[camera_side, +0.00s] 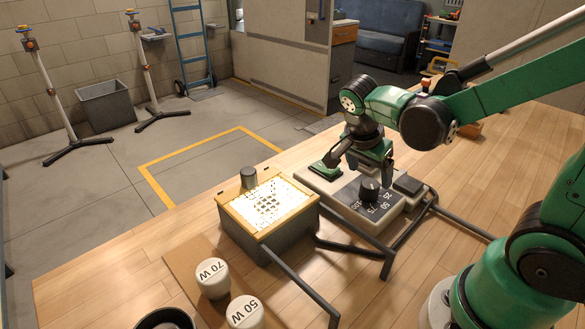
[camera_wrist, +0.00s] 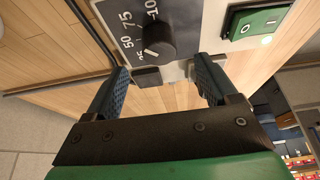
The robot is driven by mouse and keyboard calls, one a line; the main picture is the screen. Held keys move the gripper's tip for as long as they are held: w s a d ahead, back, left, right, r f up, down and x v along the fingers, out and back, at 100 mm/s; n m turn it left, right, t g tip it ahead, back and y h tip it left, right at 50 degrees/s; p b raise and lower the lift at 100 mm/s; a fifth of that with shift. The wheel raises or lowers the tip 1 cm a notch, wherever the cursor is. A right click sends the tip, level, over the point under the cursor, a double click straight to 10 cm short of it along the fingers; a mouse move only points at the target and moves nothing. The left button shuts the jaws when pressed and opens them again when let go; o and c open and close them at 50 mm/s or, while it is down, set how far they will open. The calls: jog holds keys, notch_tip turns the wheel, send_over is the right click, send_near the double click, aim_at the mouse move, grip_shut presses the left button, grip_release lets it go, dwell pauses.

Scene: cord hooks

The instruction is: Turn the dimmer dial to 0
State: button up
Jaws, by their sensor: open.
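The dimmer dial (camera_side: 369,188) is a black knob on a dark scale plate with white numbers, on a pale control box (camera_side: 310,180). In the wrist view the dial (camera_wrist: 154,38) shows a white mark at its lower left, facing roughly the 25; 50, 75 and 100 follow around the left side to the top. A 0 on the scale cannot be made out. My gripper (camera_side: 361,160) is over the box, near the dial. In the wrist view my gripper (camera_wrist: 162,66) is open and empty, its fingers spread to either side below the dial, apparently not touching it.
A green rocker switch (camera_wrist: 259,29) sits beside the dial. A box with a perforated, wood-framed top (camera_side: 268,204) stands left of the control box, with dark bars in front. White weights marked 70 W (camera_side: 212,279) and 50 W (camera_side: 245,313) stand at the front.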

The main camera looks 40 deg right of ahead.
aim_at(371, 183)
jog(key=shift+x, duration=2.35)
grip_shut()
